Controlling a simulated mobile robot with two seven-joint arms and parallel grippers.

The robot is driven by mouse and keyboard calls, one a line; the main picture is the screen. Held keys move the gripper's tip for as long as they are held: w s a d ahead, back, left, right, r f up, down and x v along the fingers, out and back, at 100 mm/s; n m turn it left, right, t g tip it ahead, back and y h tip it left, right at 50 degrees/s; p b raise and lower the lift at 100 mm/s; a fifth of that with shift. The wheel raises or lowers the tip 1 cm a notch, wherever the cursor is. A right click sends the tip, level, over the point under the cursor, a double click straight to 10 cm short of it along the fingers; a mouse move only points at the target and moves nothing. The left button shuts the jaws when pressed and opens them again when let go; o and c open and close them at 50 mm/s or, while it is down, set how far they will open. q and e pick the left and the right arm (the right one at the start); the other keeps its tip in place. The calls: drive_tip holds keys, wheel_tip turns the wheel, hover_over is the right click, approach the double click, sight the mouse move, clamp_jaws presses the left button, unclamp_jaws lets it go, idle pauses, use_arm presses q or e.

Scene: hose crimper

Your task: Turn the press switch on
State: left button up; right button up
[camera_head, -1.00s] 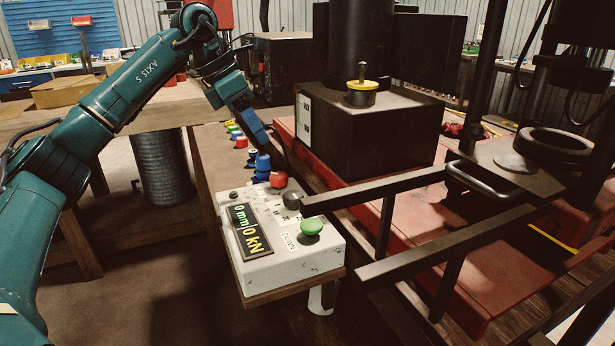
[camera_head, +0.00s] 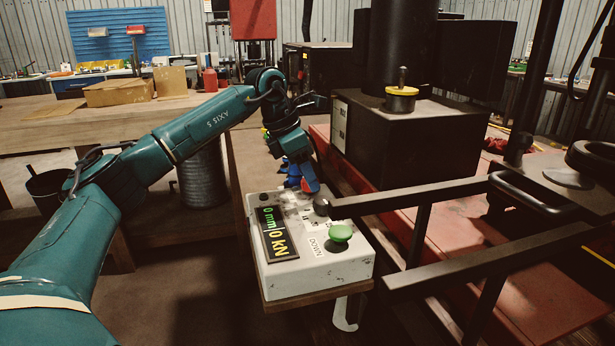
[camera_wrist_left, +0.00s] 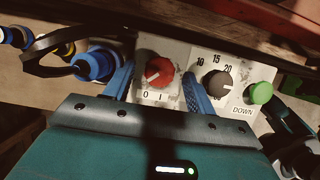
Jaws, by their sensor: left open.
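The press control box (camera_head: 318,268) is white, with a 0 mm / 0 kN display on top. Its red switch knob (camera_wrist_left: 159,72) has a white mark pointing at the lower left, towards the 0 of its "0 I" label. In the head view the switch is mostly hidden behind my gripper. My left gripper (camera_wrist_left: 158,80) is open, with one blue finger on each side of the red knob. I cannot tell whether the fingers touch it. In the head view my left gripper (camera_head: 301,180) is low over the box's far end. My right gripper is not in view.
A black dial (camera_wrist_left: 218,83) and a green DOWN button (camera_wrist_left: 261,92) sit beside the switch. Blue and black fittings (camera_wrist_left: 98,63) lie left of it in the wrist view. The press's dark rails (camera_head: 430,192) run close along the box's right side.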

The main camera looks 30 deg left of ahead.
use_arm(q)
drive_tip(key=shift+w+d+f, duration=0.1)
drive_tip(key=shift+f, duration=0.3)
drive_tip(key=shift+c, duration=0.3)
drive_tip(key=c, duration=0.9)
drive_tip(key=shift+c, duration=0.2)
